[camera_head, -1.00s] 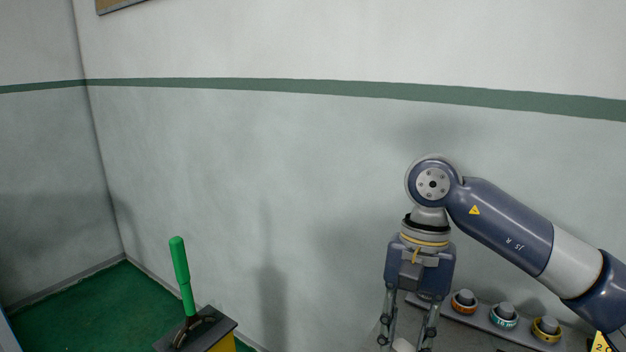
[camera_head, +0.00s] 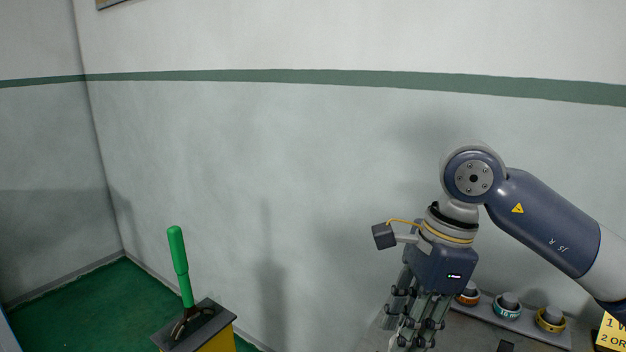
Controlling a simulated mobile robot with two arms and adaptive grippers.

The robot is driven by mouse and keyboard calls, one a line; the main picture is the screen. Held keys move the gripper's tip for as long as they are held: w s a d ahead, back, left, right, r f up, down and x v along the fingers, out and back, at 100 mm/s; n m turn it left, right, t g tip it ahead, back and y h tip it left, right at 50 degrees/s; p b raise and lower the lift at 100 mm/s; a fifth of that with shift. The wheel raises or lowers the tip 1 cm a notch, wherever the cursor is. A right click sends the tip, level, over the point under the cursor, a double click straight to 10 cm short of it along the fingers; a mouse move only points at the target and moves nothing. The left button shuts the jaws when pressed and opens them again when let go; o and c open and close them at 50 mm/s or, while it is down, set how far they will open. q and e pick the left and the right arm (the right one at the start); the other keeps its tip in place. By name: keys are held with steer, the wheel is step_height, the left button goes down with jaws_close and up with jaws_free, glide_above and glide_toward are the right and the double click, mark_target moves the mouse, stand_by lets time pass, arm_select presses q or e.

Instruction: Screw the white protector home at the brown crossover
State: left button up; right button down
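My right gripper (camera_head: 408,325) points down over a grey bench at the lower right, its fingertips at the bottom edge of the head view. I cannot tell whether it is open or shut, or whether anything is between its fingers. The white protector cannot be made out now. I do not see a brown crossover that I can name for sure. My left gripper is out of view.
A grey rack (camera_head: 530,331) holds orange (camera_head: 468,297), teal (camera_head: 507,308) and yellow (camera_head: 550,318) ringed pieces. A yellow sign (camera_head: 610,333) is at far right. A green-handled lever (camera_head: 177,255) stands on a dark-topped yellow stand (camera_head: 215,343) at left. Walls stand behind.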

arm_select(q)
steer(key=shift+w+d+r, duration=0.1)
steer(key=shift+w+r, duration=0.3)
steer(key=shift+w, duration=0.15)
arm_select(e)
steer(key=shift+m, duration=1.1)
steer(key=shift+t, duration=0.3)
steer(key=shift+f+m+b, duration=0.1)
steer(key=shift+m+b, duration=0.2)
steer(key=shift+m, duration=1.4)
steer(key=m+t+b, duration=0.1)
steer(key=m, duration=0.4)
steer(key=shift+m+h, duration=0.4)
steer(key=c, duration=1.8)
jaws_free()
steer(key=shift+m+b, duration=0.3)
steer(key=shift+m, duration=0.2)
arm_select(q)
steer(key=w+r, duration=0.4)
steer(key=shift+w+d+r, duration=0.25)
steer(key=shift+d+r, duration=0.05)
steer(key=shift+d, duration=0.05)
arm_select(e)
jaws_close()
